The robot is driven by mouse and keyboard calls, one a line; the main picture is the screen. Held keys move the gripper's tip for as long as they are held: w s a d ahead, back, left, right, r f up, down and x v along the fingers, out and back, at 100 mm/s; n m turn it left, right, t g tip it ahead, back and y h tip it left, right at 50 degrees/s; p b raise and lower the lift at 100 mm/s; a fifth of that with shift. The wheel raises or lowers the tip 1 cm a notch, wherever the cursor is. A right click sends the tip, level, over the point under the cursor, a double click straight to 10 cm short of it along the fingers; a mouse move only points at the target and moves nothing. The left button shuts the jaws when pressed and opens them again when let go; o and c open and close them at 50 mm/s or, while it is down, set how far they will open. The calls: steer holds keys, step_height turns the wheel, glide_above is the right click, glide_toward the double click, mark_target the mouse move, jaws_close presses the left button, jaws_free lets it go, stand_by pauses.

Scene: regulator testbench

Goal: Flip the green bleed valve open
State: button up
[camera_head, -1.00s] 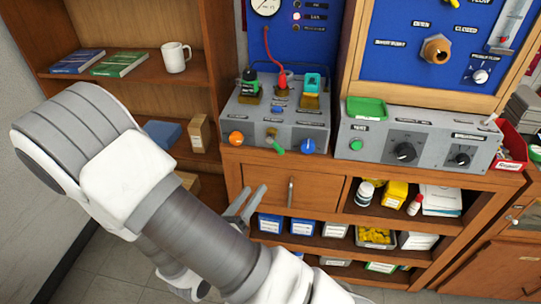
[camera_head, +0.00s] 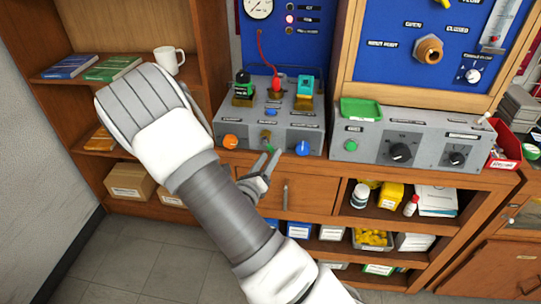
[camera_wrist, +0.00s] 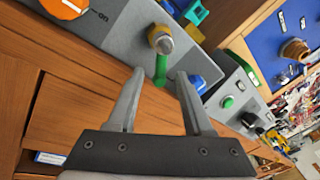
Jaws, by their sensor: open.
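The green bleed valve has a short green lever (camera_wrist: 161,68) hanging down from a brass fitting (camera_wrist: 160,39) on the front of a grey control box. In the head view the lever (camera_head: 269,148) is small and partly hidden by my gripper (camera_head: 269,157). In the wrist view my gripper (camera_wrist: 160,74) is open, one fingertip on each side of the lever. The lever lies in the gap without clear contact, and I cannot tell how deep it sits between the fingers.
An orange knob (camera_head: 231,142) is left of the valve and a blue knob (camera_head: 303,148) is close on its right. A wooden drawer front (camera_head: 303,196) is just below. A second grey box (camera_head: 375,150) with dials stands to the right.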

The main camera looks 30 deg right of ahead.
steer(key=shift+x, duration=0.9)
steer(key=shift+c, duration=0.3)
jaws_close()
